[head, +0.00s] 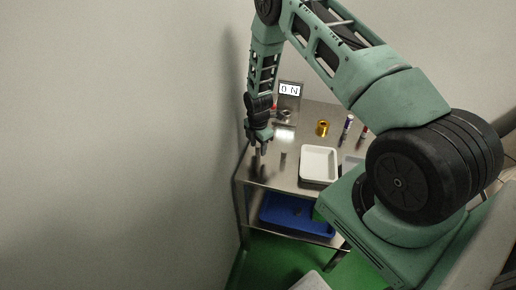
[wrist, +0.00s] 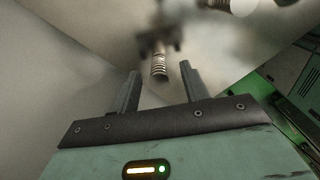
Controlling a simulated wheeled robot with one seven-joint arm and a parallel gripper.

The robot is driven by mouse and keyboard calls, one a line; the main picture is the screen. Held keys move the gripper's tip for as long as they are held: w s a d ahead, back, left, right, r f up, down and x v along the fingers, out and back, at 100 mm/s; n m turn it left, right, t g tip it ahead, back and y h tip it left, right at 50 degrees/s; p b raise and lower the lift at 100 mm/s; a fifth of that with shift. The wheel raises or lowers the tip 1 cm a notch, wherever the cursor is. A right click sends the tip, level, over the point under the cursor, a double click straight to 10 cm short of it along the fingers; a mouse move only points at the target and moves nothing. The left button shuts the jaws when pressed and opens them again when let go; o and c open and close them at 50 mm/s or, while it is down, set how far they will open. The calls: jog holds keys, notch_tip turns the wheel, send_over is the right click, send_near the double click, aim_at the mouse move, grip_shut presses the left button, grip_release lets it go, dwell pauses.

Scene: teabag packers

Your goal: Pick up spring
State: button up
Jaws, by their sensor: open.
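The spring (wrist: 159,68) is a small pale metal coil. In the wrist view it shows beyond the fingertips, between the two fingers and apart from them. In the head view a small grey upright piece (head: 283,159) on the steel table looks like the spring, just right of my gripper. My gripper (head: 260,150) points down over the table's left part. Its fingers are apart with nothing between them. How high the fingertips are above the table is hard to tell.
On the steel table (head: 272,180) stand a white tray (head: 319,149), a gold spool-like part (head: 323,128), a dark marker-like tube (head: 347,126) and a small display (head: 289,90). A blue tray (head: 275,217) lies on the shelf below. A wall is close on the left.

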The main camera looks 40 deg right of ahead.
jog(key=shift+w+f+p, duration=0.1)
jog(key=shift+f+p, duration=0.25)
jog(key=shift+f, duration=1)
grip_shut()
jog(key=shift+r+b, duration=0.1)
jog(key=shift+b, duration=0.2)
